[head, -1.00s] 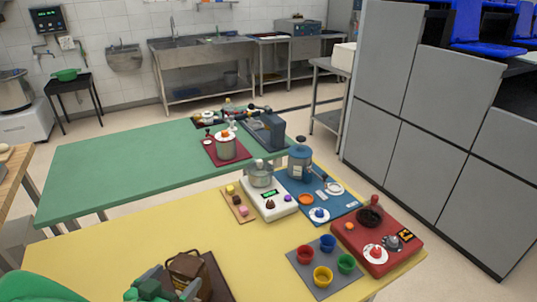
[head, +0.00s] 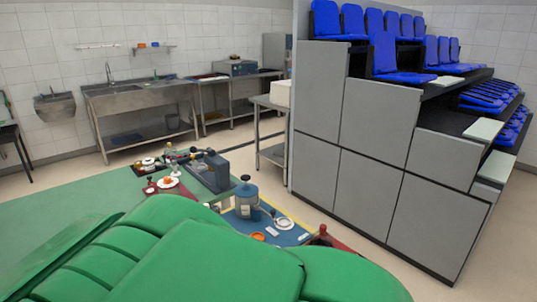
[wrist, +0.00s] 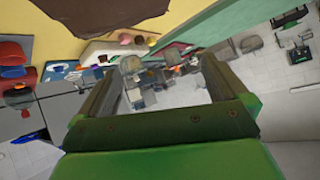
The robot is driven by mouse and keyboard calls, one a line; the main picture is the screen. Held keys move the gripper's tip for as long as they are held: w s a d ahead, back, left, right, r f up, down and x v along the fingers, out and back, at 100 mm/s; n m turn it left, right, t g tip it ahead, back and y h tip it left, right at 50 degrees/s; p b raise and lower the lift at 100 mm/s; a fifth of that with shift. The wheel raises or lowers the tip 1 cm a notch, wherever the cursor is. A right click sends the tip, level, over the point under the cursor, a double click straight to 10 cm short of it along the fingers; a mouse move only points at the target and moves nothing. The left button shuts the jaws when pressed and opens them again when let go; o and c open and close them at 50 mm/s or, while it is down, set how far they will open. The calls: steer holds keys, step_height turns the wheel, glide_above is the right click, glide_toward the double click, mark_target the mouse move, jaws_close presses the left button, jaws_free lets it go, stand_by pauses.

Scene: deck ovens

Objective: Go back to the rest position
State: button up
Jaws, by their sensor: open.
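My gripper (wrist: 165,76) shows in the wrist view with its two grey fingers spread apart and nothing between them. In the head view my green arm fills the lower part of the picture and hides most of the yellow table; the gripper itself is not seen there. In the wrist view the yellow table (wrist: 70,14) is at the top left, with a dark brown shape at its upper left.
A green table (head: 75,205) holds a grey machine (head: 208,172). A blue mat (head: 268,226) with a blue pot (head: 246,198) lies behind my arm. Grey stepped panels (head: 350,190) with blue seats (head: 398,58) stand right. Steel sinks (head: 140,97) line the back wall.

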steer(key=w+d+r+g+y, duration=0.25)
steer(key=w+d+r, duration=0.2)
steer(key=d, duration=0.25)
steer(key=s+d+r+n+g, duration=0.1)
steer(key=d+g, duration=0.1)
steer(key=d, duration=0.4)
steer(key=s+d+r+g, duration=0.1)
steer(key=s+d+r, duration=0.1)
steer(key=d, duration=0.4)
steer(key=s+d+g+h, duration=0.2)
steer(key=s+d, duration=0.4)
steer(key=d, duration=0.4)
steer(key=s+d+m+g+h, duration=0.1)
steer(key=s+d+g+h, duration=0.1)
steer(key=s+d, duration=0.3)
steer(key=s+d+m+g+h, duration=0.1)
steer(key=s+d, duration=0.5)
steer(key=d, duration=0.8)
steer(key=shift+s+d+g+h, duration=0.3)
steer(key=shift+g+h, duration=0.15)
steer(key=shift+h, duration=0.1)
